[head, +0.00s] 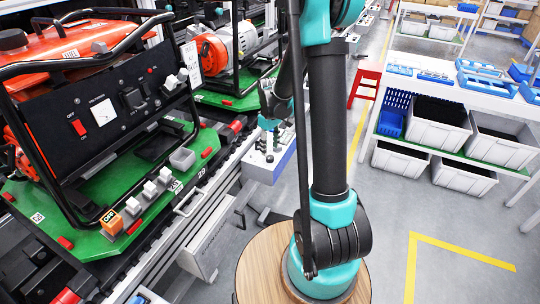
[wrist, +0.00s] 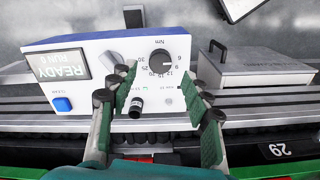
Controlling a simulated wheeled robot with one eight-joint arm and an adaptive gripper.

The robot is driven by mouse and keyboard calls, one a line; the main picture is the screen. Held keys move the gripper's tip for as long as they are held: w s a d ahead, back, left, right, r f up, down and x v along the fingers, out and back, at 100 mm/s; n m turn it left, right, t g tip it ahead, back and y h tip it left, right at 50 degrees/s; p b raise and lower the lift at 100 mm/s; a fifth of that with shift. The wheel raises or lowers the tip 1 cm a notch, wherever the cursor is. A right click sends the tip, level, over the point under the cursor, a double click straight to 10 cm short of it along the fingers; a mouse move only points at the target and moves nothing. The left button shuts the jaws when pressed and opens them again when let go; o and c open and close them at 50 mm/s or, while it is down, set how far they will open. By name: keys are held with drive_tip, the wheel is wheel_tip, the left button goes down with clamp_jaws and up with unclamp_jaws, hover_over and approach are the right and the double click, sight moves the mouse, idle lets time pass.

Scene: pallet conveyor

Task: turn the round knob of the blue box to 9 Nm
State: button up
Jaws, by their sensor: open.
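The blue-and-white box (wrist: 110,65) fills the upper middle of the wrist view, upside down, with a screen (wrist: 60,66) reading READY. Its round black knob (wrist: 162,62) sits in a ring of numbers marked Nm; I cannot make out for sure which number it points at. My gripper (wrist: 158,86) is open, its two green-padded fingers spread in front of the panel, with the knob beyond and between the tips. No touch on the knob shows. In the head view the box (head: 268,167) stands beside the conveyor with my gripper (head: 270,122) over it, the knob too small to read.
A small black-tipped lever (wrist: 136,105) stands between my fingers, and a blue button (wrist: 62,104) sits at the panel's left. A grey metal case (wrist: 252,70) is on the right. The conveyor with a red generator (head: 75,45) runs along the left in the head view.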

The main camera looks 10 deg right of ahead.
sight(270, 157)
drive_tip(key=shift+f, duration=2.35)
drive_tip(key=shift+c, duration=0.4)
clamp_jaws()
drive_tip(key=shift+m, duration=2.9)
drive_tip(key=shift+o, duration=0.4)
unclamp_jaws()
